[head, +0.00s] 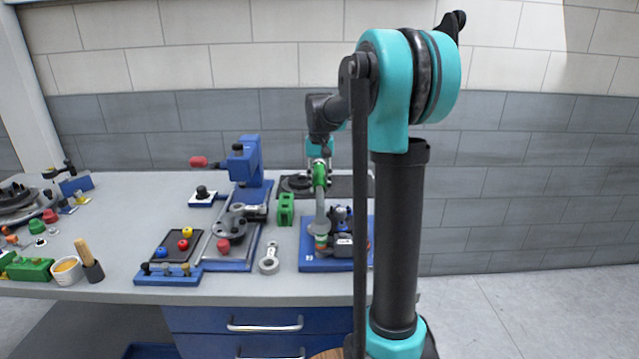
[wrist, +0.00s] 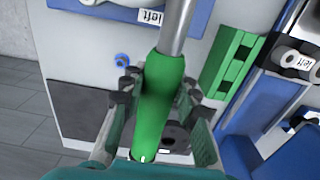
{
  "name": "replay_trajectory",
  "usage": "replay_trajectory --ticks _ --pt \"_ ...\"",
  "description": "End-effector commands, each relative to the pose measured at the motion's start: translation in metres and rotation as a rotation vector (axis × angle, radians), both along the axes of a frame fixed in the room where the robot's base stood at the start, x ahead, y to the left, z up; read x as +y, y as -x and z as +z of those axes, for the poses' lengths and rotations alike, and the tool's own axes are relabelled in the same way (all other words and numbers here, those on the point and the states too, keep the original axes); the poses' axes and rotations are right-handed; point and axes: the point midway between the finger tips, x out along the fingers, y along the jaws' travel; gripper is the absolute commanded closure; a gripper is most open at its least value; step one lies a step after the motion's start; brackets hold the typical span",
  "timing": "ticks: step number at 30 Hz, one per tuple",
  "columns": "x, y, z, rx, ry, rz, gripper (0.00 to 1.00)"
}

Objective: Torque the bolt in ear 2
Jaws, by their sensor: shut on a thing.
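My gripper (head: 320,165) is shut on the green handle of a torque wrench (head: 320,178). In the wrist view the gripper (wrist: 158,92) has a finger on each side of the torque wrench (wrist: 163,85), whose metal shaft runs up out of the picture. In the head view the grey shaft slants down to the blue chassis fixture (head: 312,264) at the right of the bench. The shaft's lower end is close to dark and grey parts on the fixture; contact cannot be told. The bolt and ear 2 cannot be made out.
A green holder (head: 285,210) stands left of the fixture, also in the wrist view (wrist: 228,62). A grey ring-ended rod (head: 269,258) lies on the bench (head: 235,288). A blue press (head: 243,160) stands further left. A dark mat (head: 342,186) lies behind. My arm hides the fixture's right side.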

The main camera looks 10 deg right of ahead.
Motion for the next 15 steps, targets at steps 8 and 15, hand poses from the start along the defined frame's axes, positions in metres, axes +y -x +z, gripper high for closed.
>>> replay_trajectory --ticks 8,15 --pt "0.0 -0.0001 -0.0046 0.0 0.0 0.0 1.0" --pt "0.0 -0.0002 -0.0059 0.0 0.0 0.0 1.0"
